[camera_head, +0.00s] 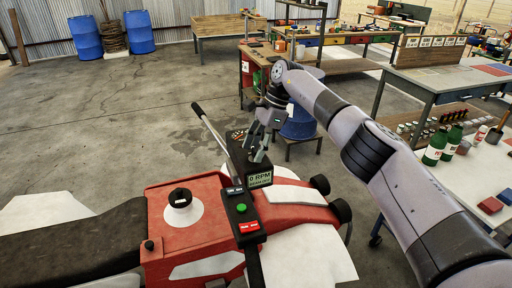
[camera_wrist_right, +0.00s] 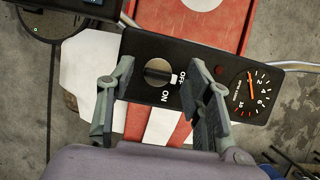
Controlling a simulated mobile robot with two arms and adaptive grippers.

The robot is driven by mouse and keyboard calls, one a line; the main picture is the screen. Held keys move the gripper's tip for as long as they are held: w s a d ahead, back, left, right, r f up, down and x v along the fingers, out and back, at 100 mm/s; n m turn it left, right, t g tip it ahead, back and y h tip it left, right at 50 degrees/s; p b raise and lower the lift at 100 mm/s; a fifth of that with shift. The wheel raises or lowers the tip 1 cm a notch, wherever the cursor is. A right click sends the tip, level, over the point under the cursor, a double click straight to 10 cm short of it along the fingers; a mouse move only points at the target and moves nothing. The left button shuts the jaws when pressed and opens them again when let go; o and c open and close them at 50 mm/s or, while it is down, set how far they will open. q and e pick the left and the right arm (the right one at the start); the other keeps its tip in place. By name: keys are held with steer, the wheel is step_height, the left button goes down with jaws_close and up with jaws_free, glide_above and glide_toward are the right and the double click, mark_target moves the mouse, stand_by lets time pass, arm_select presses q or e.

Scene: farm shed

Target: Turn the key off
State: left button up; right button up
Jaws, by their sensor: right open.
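In the head view the right gripper (camera_head: 256,147) is over the panel of a red machine (camera_head: 190,225) and hides the key. My left gripper is not in view.
A small display (camera_head: 260,179) reads 0 RPM. A grey lever (camera_head: 212,130) rises left of the panel, and a box with green and red buttons (camera_head: 242,210) is in front. A gauge (camera_wrist_right: 251,90) is right of the key. Workbenches stand at the right; the floor at left is clear.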

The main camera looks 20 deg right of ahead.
steer(key=v, duration=0.7)
steer(key=shift+r, duration=0.2)
steer(key=shift+d, duration=0.15)
